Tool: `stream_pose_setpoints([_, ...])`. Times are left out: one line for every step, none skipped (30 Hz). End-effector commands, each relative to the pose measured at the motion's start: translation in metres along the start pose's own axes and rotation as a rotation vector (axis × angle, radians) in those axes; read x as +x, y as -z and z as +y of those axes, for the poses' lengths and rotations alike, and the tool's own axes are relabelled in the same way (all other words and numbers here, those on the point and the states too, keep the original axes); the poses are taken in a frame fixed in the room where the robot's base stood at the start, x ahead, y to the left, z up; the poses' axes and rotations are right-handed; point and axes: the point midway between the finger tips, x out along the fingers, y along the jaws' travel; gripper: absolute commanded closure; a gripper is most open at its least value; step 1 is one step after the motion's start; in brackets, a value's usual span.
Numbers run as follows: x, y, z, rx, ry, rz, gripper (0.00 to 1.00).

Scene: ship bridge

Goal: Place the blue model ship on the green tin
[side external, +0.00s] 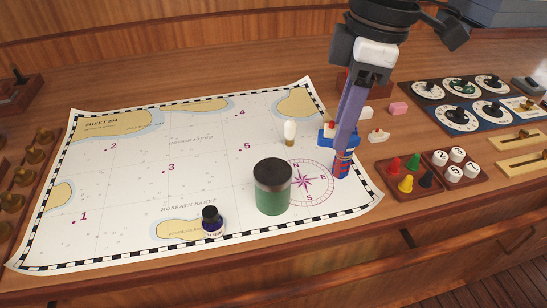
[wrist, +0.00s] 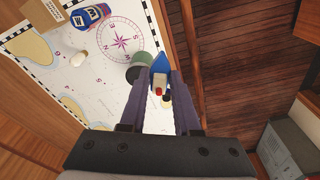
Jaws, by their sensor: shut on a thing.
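My gripper (side external: 343,145) is shut on the blue model ship (side external: 326,137), which has a blue hull with white and red parts. In the wrist view the ship (wrist: 158,80) sits between the fingers (wrist: 166,75). The green tin (side external: 273,195) stands upright on the chart with a dark lid. In the side view the ship appears up and to the right of the tin, apart from it. In the wrist view the tin (wrist: 142,60) shows just left of the ship, partly hidden by a finger. The ship's exact height is hard to tell.
A blue and red can (side external: 342,166) stands on the chart behind the fingertips. A white-topped piece (side external: 290,132) and an ink bottle (side external: 212,222) stand near the tin. Trays of coloured pegs (side external: 408,178) and dial panels (side external: 468,100) lie right. The chart's left half is mostly clear.

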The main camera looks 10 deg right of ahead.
Motion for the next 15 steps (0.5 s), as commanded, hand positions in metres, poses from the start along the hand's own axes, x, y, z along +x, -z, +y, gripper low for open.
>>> stream_pose_setpoints([0.008, 0.010, 0.005, 0.000, 0.001, -0.002, 1.00])
stream_pose_setpoints([0.011, 0.015, 0.008, 0.000, 0.000, -0.001, 1.00])
stream_pose_setpoints([0.015, 0.022, 0.011, 0.001, 0.000, -0.001, 1.00])
stream_pose_setpoints([0.018, 0.027, 0.013, 0.001, 0.000, -0.001, 1.00])
stream_pose_setpoints([0.021, 0.032, 0.016, 0.001, 0.000, -0.001, 1.00])
stream_pose_setpoints([0.025, 0.038, 0.019, 0.001, 0.000, 0.000, 1.00])
stream_pose_setpoints([0.028, 0.042, 0.021, 0.001, -0.001, 0.001, 1.00])
stream_pose_setpoints([0.031, 0.047, 0.023, 0.001, 0.000, 0.001, 1.00])
stream_pose_setpoints([0.035, 0.052, 0.026, 0.001, 0.000, 0.000, 1.00])
stream_pose_setpoints([0.042, 0.055, 0.028, 0.001, 0.001, -0.003, 1.00])
stream_pose_setpoints([0.049, 0.058, 0.029, 0.001, 0.002, -0.003, 1.00])
stream_pose_setpoints([0.056, 0.063, 0.032, 0.001, 0.001, -0.003, 1.00])
stream_pose_setpoints([0.062, 0.066, 0.034, 0.001, 0.001, -0.003, 1.00])
stream_pose_setpoints([0.066, 0.069, 0.035, 0.001, 0.001, -0.001, 1.00])
stream_pose_setpoints([0.072, 0.073, 0.037, 0.001, 0.000, -0.001, 1.00])
